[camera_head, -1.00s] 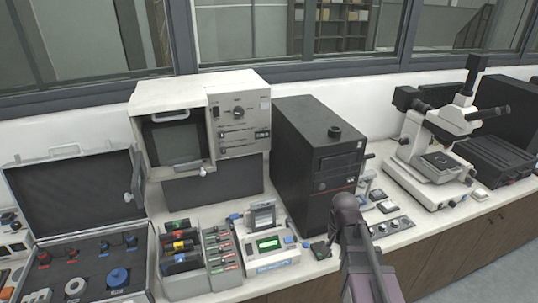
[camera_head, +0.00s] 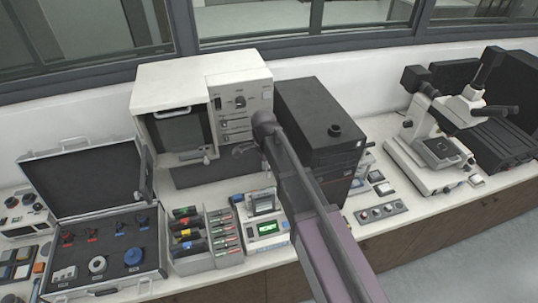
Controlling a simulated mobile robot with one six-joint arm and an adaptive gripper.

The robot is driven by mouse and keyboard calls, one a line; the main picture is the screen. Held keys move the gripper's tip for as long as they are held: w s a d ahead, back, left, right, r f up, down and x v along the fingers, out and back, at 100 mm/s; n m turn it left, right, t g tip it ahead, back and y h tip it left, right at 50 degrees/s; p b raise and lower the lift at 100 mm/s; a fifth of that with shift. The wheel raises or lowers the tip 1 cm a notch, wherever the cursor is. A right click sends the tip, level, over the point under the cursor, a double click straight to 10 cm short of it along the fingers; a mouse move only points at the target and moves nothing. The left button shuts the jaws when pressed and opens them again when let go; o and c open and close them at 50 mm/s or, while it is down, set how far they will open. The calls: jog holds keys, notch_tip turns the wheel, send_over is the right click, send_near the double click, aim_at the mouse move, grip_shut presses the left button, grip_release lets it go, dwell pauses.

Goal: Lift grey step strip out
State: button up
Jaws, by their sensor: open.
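An open case (camera_head: 102,240) stands at the left of the bench with its lid raised. A small grey stepped block (camera_head: 64,273) lies in its front left corner, apparently the grey step strip, but it is too small to be sure. My gripper (camera_head: 240,151) is small and dark in the view, at the end of my arm, in front of the beige press housing (camera_head: 190,85). It is open, and I see nothing in it. It is well to the right of the case and higher in the picture.
In the case are red and blue knobs, a grey ring (camera_head: 97,265) and a blue round part (camera_head: 133,257). A rack (camera_head: 187,238) of coloured cartridges and a green-display device (camera_head: 266,229) stand to its right. A black tower (camera_head: 322,125) and a microscope (camera_head: 440,140) stand farther right.

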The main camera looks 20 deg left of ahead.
aim_at(266, 190)
jog(key=shift+a+r, duration=0.25)
jog(key=shift+a, duration=0.2)
jog(key=shift+w+d+f, duration=0.1)
jog(key=shift+f, duration=0.05)
jog(key=shift+f, duration=0.1)
jog(key=f+b, duration=0.4)
jog(key=s+f+b, duration=0.1)
jog(key=f+b, duration=0.3)
jog(key=b, duration=0.1)
jog(key=d+f+b, duration=0.1)
jog(key=f+b, duration=0.3)
jog(key=f, duration=0.1)
jog(key=shift+s+f+b, duration=0.1)
jog(key=shift+s+b, duration=0.1)
jog(key=shift+b, duration=0.1)
dwell(0.4)
jog(key=c, duration=0.6)
grip_shut()
